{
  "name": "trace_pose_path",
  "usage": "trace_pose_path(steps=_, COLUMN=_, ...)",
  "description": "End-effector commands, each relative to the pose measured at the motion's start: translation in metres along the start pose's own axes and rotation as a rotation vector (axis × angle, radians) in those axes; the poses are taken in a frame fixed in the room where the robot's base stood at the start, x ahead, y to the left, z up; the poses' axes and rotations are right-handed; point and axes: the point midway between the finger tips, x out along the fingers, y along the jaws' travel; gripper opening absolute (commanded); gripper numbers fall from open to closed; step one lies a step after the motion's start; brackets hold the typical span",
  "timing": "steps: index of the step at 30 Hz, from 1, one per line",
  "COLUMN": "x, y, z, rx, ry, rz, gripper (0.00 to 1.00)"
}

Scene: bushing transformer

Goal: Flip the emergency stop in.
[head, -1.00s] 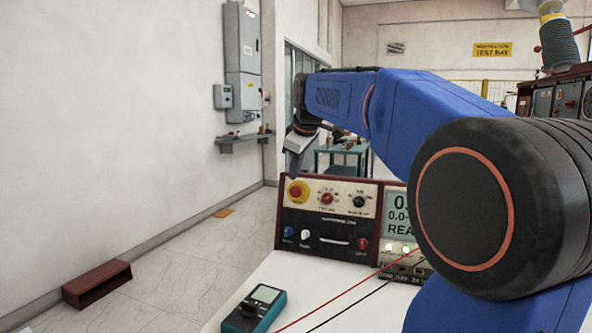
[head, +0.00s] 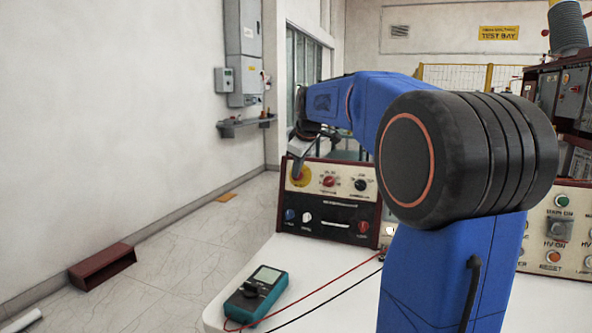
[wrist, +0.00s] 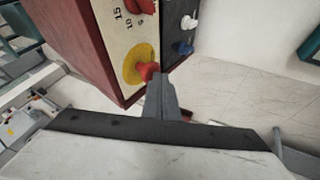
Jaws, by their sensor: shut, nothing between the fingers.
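The emergency stop (wrist: 147,70) is a red button on a round yellow plate on the cream panel of the test console (head: 330,211). In the wrist view my gripper (wrist: 158,82) is shut and empty, and its tips overlap the button's edge; I cannot tell for sure whether they touch it. In the head view my gripper (head: 296,173) reaches down in front of the yellow plate (head: 306,180) and hides most of the button.
A red knob (head: 328,181) and a black knob (head: 360,185) sit right of the stop. A teal multimeter (head: 256,295) with red and black leads lies on the white table (head: 335,270). A dark red box (head: 102,267) lies on the floor at left.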

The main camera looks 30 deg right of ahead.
Motion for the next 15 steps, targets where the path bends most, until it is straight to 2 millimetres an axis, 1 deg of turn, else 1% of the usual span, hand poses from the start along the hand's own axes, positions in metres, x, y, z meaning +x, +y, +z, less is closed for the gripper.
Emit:
trace_pose_path(steps=6, x=0.001, y=0.001, z=0.0, rx=0.0, ry=0.0, rz=0.0, gripper=0.0)
trace_pose_path(steps=12, x=0.012, y=0.016, z=0.002, rx=0.001, ry=-0.002, rz=0.001, gripper=0.0)
trace_pose_path(steps=15, x=0.014, y=0.019, z=0.002, rx=0.0, ry=-0.001, rz=0.003, gripper=0.0)
